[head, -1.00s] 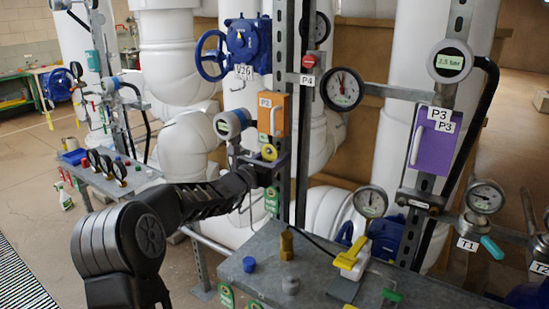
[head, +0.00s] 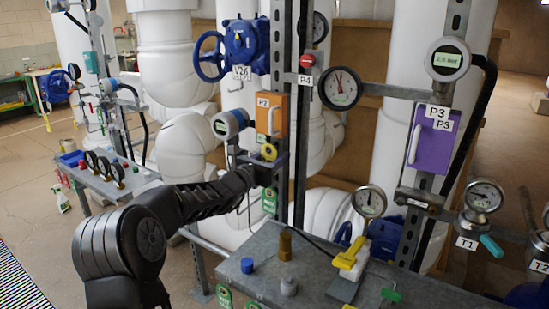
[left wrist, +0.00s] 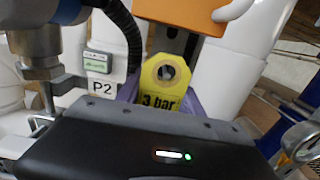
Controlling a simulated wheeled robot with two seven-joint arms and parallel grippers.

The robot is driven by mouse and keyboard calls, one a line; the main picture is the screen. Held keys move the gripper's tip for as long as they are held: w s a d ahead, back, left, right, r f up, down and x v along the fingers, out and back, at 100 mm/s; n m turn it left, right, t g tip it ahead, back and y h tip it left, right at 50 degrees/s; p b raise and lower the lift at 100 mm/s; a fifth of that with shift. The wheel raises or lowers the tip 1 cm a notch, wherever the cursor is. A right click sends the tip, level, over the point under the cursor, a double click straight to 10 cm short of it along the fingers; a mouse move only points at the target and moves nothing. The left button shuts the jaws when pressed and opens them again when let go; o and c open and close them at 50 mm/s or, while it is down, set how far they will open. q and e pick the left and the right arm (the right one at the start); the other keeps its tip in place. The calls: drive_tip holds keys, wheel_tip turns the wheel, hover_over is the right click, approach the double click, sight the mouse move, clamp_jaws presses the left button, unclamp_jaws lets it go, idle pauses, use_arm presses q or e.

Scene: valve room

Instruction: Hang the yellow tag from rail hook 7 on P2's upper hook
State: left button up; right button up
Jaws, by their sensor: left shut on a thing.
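The yellow tag (head: 269,152) is upright just below the orange P2 box (head: 280,113). In the left wrist view the tag (left wrist: 158,99) reads "3 bar" and has a round hole near its top. My left gripper (head: 266,165) is shut on the tag's lower part, and its body covers the tag's bottom edge in the wrist view. Something grey shows through the hole, but I cannot tell whether a hook passes through it. My right gripper is not in view.
A digital gauge (head: 228,123) is close left of the orange box. A steel upright (head: 281,50) rises behind. A grey bench (head: 325,268) with small fittings is at front right.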

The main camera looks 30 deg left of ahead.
use_arm(q)
drive_tip(key=shift+f, duration=0.9)
drive_tip(key=o, duration=1.1)
drive_tip(key=shift+s, duration=0.15)
drive_tip(key=shift+o, duration=0.2)
drive_tip(key=shift+b, duration=0.3)
drive_tip(key=shift+s+f, duration=0.15)
drive_tip(key=shift+s, duration=0.25)
drive_tip(key=s, duration=0.2)
drive_tip(key=s+r+b, duration=0.1)
drive_tip(key=s, duration=0.4)
drive_tip(key=shift+d+r+b, duration=0.2)
drive_tip(key=shift+d+b, duration=0.15)
drive_tip(key=shift+b, duration=0.05)
drive_tip(key=shift+w+r, duration=0.1)
